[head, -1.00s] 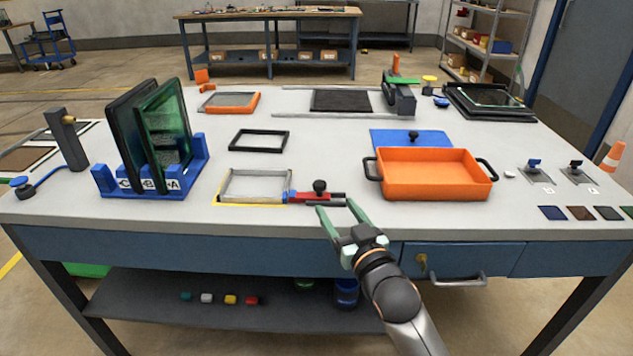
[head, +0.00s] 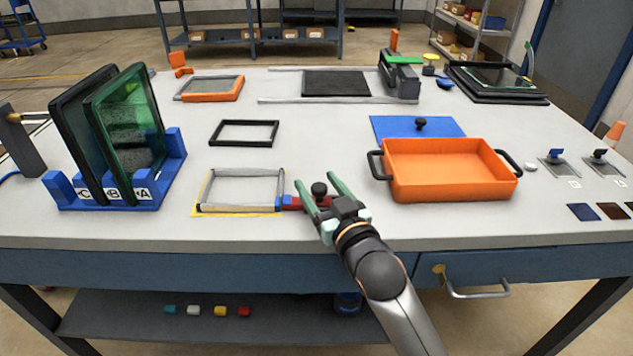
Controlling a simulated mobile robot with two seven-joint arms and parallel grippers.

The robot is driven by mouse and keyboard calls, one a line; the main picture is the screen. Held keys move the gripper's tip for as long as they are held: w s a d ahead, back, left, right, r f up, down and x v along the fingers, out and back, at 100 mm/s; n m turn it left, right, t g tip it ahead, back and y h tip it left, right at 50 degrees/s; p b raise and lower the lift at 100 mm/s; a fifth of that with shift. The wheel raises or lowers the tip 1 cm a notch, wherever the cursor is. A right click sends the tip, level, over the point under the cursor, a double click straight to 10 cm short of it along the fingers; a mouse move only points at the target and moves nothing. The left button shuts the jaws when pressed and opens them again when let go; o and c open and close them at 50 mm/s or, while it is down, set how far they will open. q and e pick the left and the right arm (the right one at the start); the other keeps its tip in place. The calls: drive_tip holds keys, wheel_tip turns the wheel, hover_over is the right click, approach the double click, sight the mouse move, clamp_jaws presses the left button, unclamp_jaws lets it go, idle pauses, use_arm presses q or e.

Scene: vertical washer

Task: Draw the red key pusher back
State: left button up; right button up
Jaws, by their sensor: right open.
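The red key pusher (head: 295,203) lies on the table at the right side of a grey frame (head: 241,189) on a yellow-edged base. The gripper hides the right part of the pusher. My left gripper is not in view.
An orange tray (head: 446,192) with black handles stands close to the right of my gripper. A blue rack (head: 64,192) with dark and green panels stands at the left. A black frame (head: 244,143) lies behind the grey one. The table front centre is clear.

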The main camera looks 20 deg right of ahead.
clamp_jaws()
idle(0.5)
idle(0.9)
